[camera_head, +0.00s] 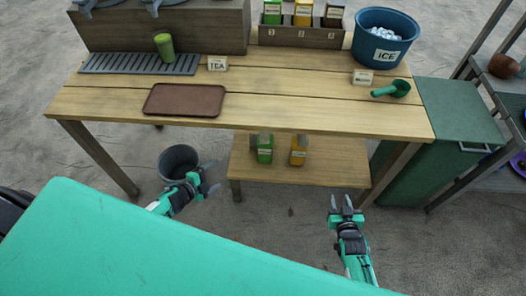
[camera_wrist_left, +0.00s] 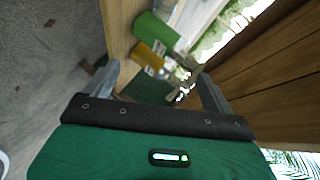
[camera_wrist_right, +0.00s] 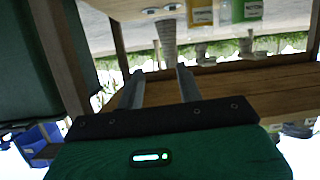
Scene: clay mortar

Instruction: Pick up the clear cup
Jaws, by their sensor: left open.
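A green cup (camera_head: 164,46), perhaps clear with green contents, stands upright on the dark slatted drip tray (camera_head: 140,63) at the table's back left. I cannot tell whether its wall is clear; no other cup shows plainly. My left gripper (camera_head: 207,181) is open and empty, low in front of the table, well below and away from the cup. Its spread fingers show in the left wrist view (camera_wrist_left: 158,80). My right gripper (camera_head: 341,202) is open and empty, low in front of the table's right part. Its spread fingers show in the right wrist view (camera_wrist_right: 158,82).
A brown tray (camera_head: 185,100) lies near the wooden table's (camera_head: 290,85) front edge. A blue ice bucket (camera_head: 383,38) and green scoop (camera_head: 392,89) are at the right. A grey bin (camera_head: 177,160) stands below. Green (camera_head: 265,149) and orange (camera_head: 298,150) cartons stand on the lower shelf.

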